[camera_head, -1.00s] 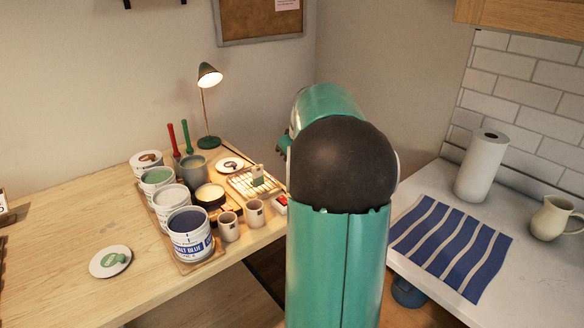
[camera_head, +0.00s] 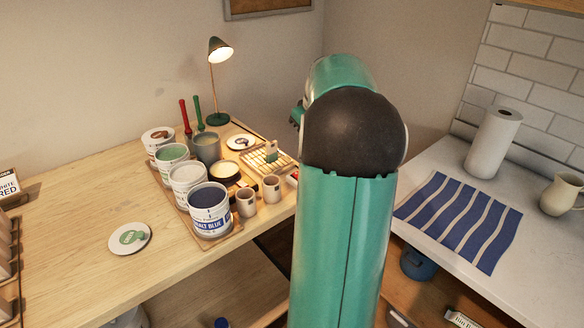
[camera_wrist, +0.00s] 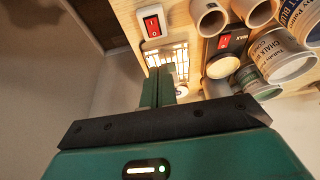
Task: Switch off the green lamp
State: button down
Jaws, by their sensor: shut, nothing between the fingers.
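The green lamp (camera_head: 218,55) stands at the back of the wooden table in the head view. Its dark green shade glows inside, so it is lit. Its round green base (camera_head: 217,119) sits behind the pots. In the wrist view a red rocker switch on a white plate (camera_wrist: 152,21) lies near the table edge. Another red switch on a dark box (camera_wrist: 224,42) lies beside the pots. Which one belongs to the lamp I cannot tell. My gripper (camera_wrist: 159,87) is shut and empty, apart from both switches in the picture; in the head view my arm hides it.
Paint tubs (camera_head: 210,210), small cups (camera_head: 271,188) and red and green tools (camera_head: 191,115) crowd the table near a lit slatted rack (camera_head: 262,160). A white disc (camera_head: 130,238) lies at left. A counter at right holds a striped cloth (camera_head: 458,220) and paper roll (camera_head: 493,143).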

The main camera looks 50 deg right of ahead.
send_near(296, 174)
jog(key=x, duration=0.6)
jog(key=shift+w+f, duration=0.2)
jog(key=shift+f, duration=0.1)
jog(key=shift+f, duration=0.1)
jog(key=shift+w+f, duration=0.1)
jog(key=shift+f, duration=0.05)
dwell(0.3)
jog(key=shift+f, duration=0.1)
